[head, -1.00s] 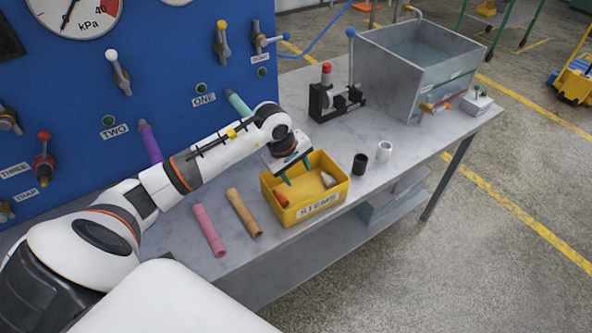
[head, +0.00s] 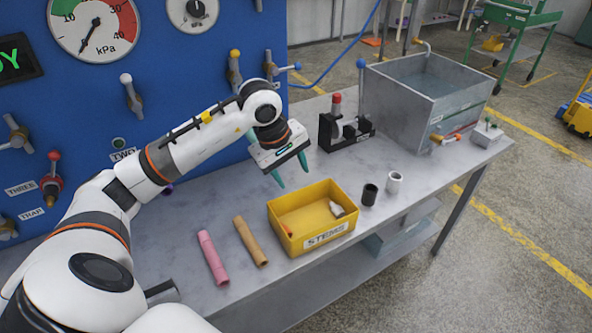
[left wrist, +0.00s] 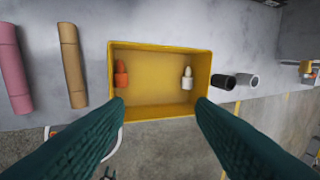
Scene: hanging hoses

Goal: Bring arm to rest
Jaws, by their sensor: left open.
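My left gripper (head: 291,173) is open, its two teal fingers apart and empty, raised above the yellow bin labelled STEMS (head: 322,240). In the left wrist view the bin (left wrist: 160,112) lies below and between the fingers (left wrist: 160,108). Inside it are an orange-red stem (left wrist: 121,73) at the left and a whitish stem (left wrist: 187,78) at the right; the whitish stem also shows in the head view (head: 337,211). My left arm reaches in from the left in front of the blue panel. My right gripper is not in view.
A pink hose (head: 213,257) and a tan hose (head: 250,241) lie on the grey bench left of the bin. A black fitting (head: 369,195) and a white fitting (head: 394,182) stand at its right. A red-topped press (head: 344,128) and a metal tank (head: 430,92) stand farther back.

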